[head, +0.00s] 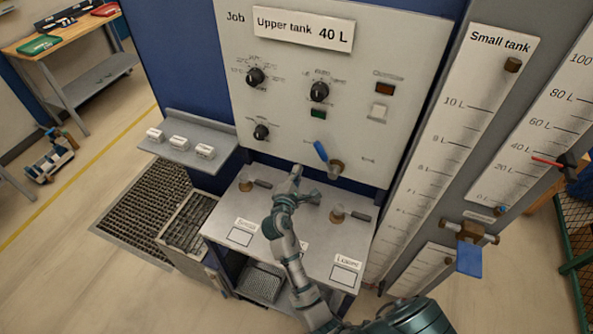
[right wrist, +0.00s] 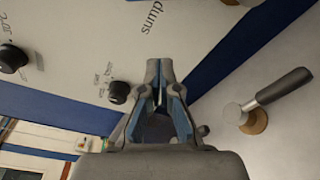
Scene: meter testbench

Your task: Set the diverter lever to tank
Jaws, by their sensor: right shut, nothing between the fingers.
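The diverter lever (head: 321,151) has a blue handle on a brass pivot (head: 335,168) low on the grey panel. The handle tilts up and to the left from the pivot. My right gripper (head: 295,171) is at the panel's lower edge, left of and below the blue handle, apart from it. In the right wrist view the gripper (right wrist: 158,66) is shut with nothing between its fingers. The printed word "sump" (right wrist: 150,18) shows just beyond the fingertips. The blue handle is not seen there. My left gripper is not in view.
Two bench valves with dark handles, left (head: 248,184) and right (head: 345,214), flank my right arm. One valve shows in the wrist view (right wrist: 275,93). A small shelf (head: 185,137) with white blocks is at left. Knobs sit higher on the panel; a gauge (head: 440,160) stands right.

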